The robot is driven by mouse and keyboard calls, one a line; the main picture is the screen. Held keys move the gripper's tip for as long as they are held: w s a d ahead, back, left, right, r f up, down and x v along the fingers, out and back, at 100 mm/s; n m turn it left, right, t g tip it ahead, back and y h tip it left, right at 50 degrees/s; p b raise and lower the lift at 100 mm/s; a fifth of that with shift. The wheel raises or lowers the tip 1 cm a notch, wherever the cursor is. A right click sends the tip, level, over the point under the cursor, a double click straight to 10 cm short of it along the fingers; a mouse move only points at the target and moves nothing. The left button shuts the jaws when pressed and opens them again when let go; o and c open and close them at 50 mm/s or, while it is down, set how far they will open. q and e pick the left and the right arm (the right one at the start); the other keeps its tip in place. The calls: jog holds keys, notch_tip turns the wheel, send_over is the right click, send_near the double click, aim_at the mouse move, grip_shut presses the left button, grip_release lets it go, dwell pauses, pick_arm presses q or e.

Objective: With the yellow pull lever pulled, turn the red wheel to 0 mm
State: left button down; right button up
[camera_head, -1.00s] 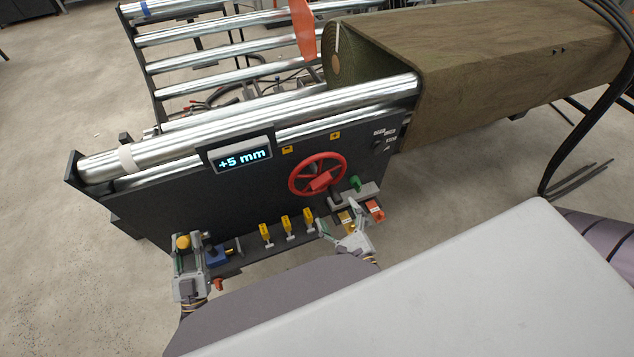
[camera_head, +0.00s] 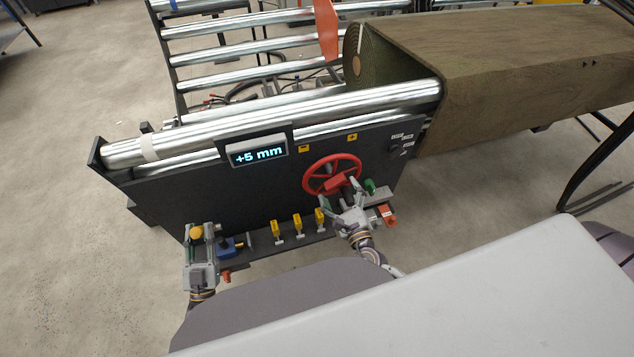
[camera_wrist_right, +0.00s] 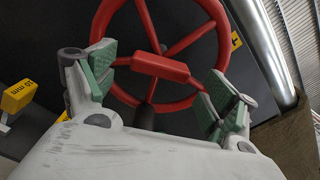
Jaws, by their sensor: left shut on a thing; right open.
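The red wheel (camera_head: 332,174) stands on the front of the dark panel, with a red handle block (camera_head: 336,183) across it. My right gripper (camera_head: 345,203) is open just in front of the wheel's lower part. In the right wrist view, its green-padded fingers (camera_wrist_right: 158,92) are apart on either side of the wheel's red block (camera_wrist_right: 160,67); I see no grip on it. My left gripper (camera_head: 199,240) is shut at the yellow round-topped lever (camera_head: 196,232) at the panel's lower left. The display (camera_head: 259,153) reads +5 mm.

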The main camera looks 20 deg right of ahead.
aim_at(336, 186)
jog(key=shift+w, duration=1.8)
jog(key=shift+c, duration=0.3)
jog(key=c, duration=1.4)
